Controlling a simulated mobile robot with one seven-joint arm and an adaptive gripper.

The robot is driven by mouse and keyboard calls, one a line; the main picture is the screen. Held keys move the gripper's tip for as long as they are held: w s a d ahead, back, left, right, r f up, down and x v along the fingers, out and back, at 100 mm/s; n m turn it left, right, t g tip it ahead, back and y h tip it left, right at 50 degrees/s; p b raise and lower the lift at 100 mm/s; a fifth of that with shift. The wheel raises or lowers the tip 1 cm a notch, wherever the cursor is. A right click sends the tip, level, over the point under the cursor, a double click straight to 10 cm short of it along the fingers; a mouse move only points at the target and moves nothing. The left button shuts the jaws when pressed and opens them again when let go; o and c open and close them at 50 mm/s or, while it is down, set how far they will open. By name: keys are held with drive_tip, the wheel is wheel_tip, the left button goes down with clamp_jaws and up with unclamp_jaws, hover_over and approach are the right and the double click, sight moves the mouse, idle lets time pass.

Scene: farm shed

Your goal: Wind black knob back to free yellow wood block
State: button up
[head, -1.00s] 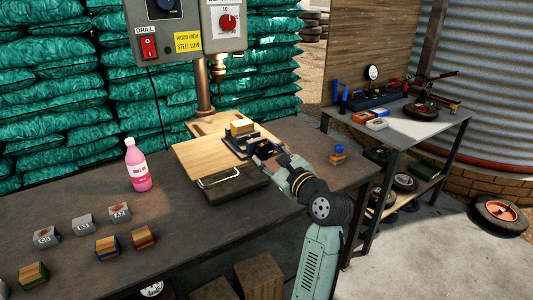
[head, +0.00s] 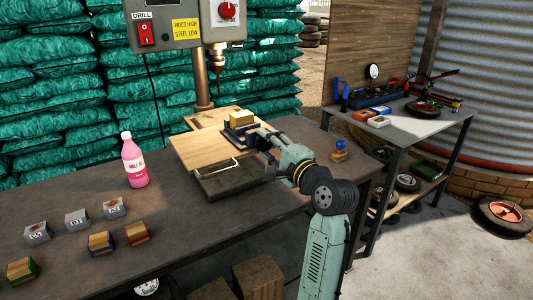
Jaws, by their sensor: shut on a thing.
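The yellow wood block (head: 241,118) sits in the dark drill vise (head: 236,136), which stands on the wooden drill-press table (head: 203,152). The vise jaws are too small to tell how tightly they hold the block. My gripper (head: 272,143) is at the near right end of the vise, shut around the black knob. The knob is hidden by the fingers, and a little blue shows beside them.
The drill chuck (head: 216,55) hangs above the vise. A dark tray with a handle (head: 235,182) lies in front. A pink bottle (head: 134,160) and several small blocks (head: 101,242) stand to the left. A block with a blue knob (head: 339,150) is to the right.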

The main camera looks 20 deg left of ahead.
drive_tip(key=n+b, duration=0.1)
drive_tip(key=n, duration=0.1)
drive_tip(key=n+b, duration=0.1)
drive_tip(key=n, duration=0.1)
drive_tip(key=n+b, duration=0.1)
drive_tip(key=shift+f+n, duration=0.3)
drive_tip(key=shift+n, duration=0.1)
drive_tip(key=n+b, duration=0.2)
drive_tip(key=n, duration=0.1)
drive_tip(key=shift+n+b, duration=0.3)
drive_tip(key=n+b, duration=0.2)
drive_tip(key=n, duration=0.1)
drive_tip(key=shift+n, duration=0.4)
drive_tip(key=n+b, duration=0.2)
drive_tip(key=n, duration=0.1)
drive_tip(key=shift+n+b, duration=0.3)
drive_tip(key=shift+b, duration=0.05)
drive_tip(key=shift+r+n+b, duration=0.25)
drive_tip(key=shift+n+b, duration=0.15)
drive_tip(key=shift+n, duration=0.8)
drive_tip(key=o, duration=1.3)
